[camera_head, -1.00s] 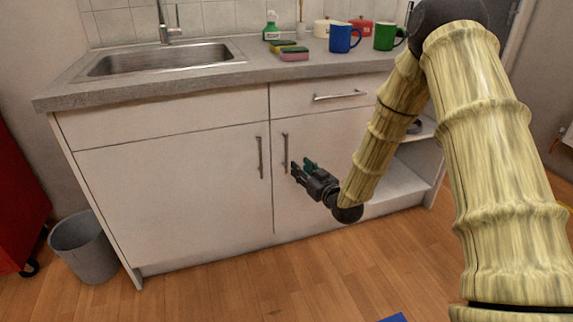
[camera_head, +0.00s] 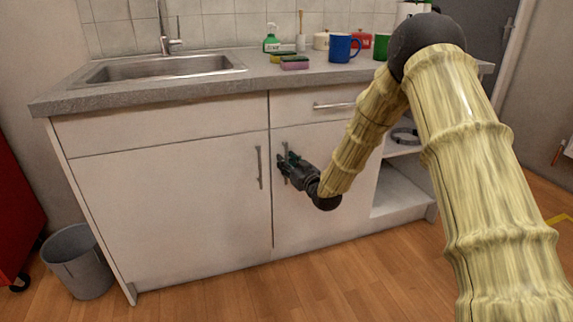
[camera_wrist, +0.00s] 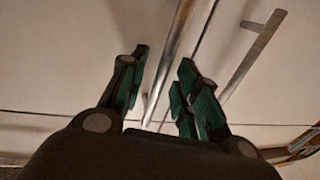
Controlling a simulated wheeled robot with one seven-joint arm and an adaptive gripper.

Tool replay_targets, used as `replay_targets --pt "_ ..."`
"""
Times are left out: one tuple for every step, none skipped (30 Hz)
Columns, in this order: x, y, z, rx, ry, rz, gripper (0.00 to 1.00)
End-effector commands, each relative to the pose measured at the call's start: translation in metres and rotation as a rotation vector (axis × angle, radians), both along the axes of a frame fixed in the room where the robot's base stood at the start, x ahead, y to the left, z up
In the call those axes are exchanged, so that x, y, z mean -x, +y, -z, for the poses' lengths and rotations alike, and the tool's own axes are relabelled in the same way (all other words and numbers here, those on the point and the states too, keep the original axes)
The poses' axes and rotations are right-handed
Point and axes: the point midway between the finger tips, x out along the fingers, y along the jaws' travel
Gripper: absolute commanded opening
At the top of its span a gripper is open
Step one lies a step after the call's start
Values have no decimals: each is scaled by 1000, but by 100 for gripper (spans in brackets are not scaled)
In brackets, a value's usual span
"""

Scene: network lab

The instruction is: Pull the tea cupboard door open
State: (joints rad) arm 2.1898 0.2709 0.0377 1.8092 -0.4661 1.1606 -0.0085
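The white cupboard has a left door (camera_head: 170,210) and a right door (camera_head: 318,215), both closed; nothing marks which is the tea cupboard. Each has a vertical metal bar handle near the gap between them: the left handle (camera_head: 259,167) and the right handle (camera_head: 286,148). My gripper (camera_head: 283,164) is at the right handle and partly hides it. In the wrist view my gripper (camera_wrist: 160,92) is open, with the right handle (camera_wrist: 168,65) running between its dark green fingers. Whether they touch it I cannot tell. The left handle (camera_wrist: 252,52) lies outside the fingers.
A drawer (camera_head: 315,105) is shut above the right door. Open shelves (camera_head: 400,190) stand to the right. The counter (camera_head: 150,95) holds a sink, mugs, sponges and a spray bottle. A grey bin (camera_head: 78,262) stands at left. Wooden floor in front is clear.

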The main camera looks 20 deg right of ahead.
Motion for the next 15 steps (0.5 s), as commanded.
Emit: replay_targets --pt "-3 1 1 0 0 0 32" --pt "-5 1 0 0 -1 0 32" --pt "-7 2 0 0 -1 0 32" --pt "-7 2 0 0 -1 0 32" --pt "-8 2 0 -1 -1 0 32" --pt "-8 2 0 -1 -1 0 32" --pt "-9 2 0 -1 -1 0 32" --pt "-9 2 0 -1 -1 0 32" --pt "-9 2 -1 -1 -1 0 32" --pt "-9 2 -1 -1 -1 0 32" --pt "-9 2 -1 -1 -1 0 32" --pt "-9 2 -1 -1 -1 0 32" --pt "-9 2 -1 -1 -1 0 32" --pt "-9 2 -1 -1 -1 0 26" --pt "-9 2 -1 -1 -1 0 19"
